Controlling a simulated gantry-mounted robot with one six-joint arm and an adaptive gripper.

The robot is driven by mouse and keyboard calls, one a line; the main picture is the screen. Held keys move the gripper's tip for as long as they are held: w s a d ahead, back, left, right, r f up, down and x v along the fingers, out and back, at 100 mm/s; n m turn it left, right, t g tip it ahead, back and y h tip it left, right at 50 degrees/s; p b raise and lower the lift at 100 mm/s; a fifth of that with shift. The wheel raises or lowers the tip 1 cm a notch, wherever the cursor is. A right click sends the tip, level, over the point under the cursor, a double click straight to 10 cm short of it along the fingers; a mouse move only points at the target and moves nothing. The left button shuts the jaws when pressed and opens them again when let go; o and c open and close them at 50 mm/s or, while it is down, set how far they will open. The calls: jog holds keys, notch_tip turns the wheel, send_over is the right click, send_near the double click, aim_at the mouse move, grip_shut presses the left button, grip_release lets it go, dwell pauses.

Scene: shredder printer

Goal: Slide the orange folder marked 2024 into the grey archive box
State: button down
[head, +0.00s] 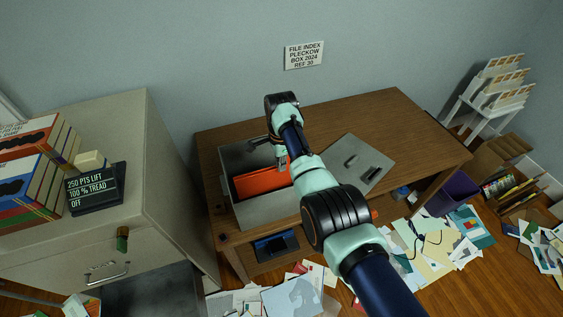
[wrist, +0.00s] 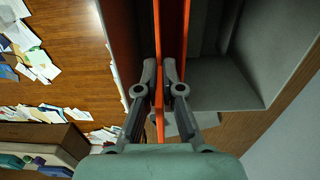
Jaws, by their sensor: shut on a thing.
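The grey archive box (head: 265,211) stands open on the wooden desk in the head view. An orange folder (head: 260,182) shows inside its opening, its face towards the camera. My gripper (head: 283,164) reaches down over the box, at the folder's upper edge. In the wrist view my gripper (wrist: 160,68) is shut on a thin orange folder edge (wrist: 159,112), one finger on each side. Another orange edge (wrist: 184,30) runs close beside it; I cannot tell whether it is the same folder. The grey box interior (wrist: 220,75) is to the right. No 2024 mark is readable on the folder.
A grey lid (head: 355,165) lies right of the box on the desk (head: 405,125). A filing cabinet (head: 155,150) with binders and a dark sign (head: 95,188) stands left. Papers (head: 440,240) litter the floor.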

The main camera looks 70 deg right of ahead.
aim_at(281, 184)
jog(key=shift+f+b, duration=4.3)
jog(key=shift+f, duration=1.5)
jog(key=c, duration=1.2)
grip_release()
jog(key=shift+c, duration=0.2)
notch_tip(281, 184, up, 8)
jog(key=p, duration=0.7)
jog(key=shift+r+p, duration=0.1)
jog(key=shift+p, duration=0.3)
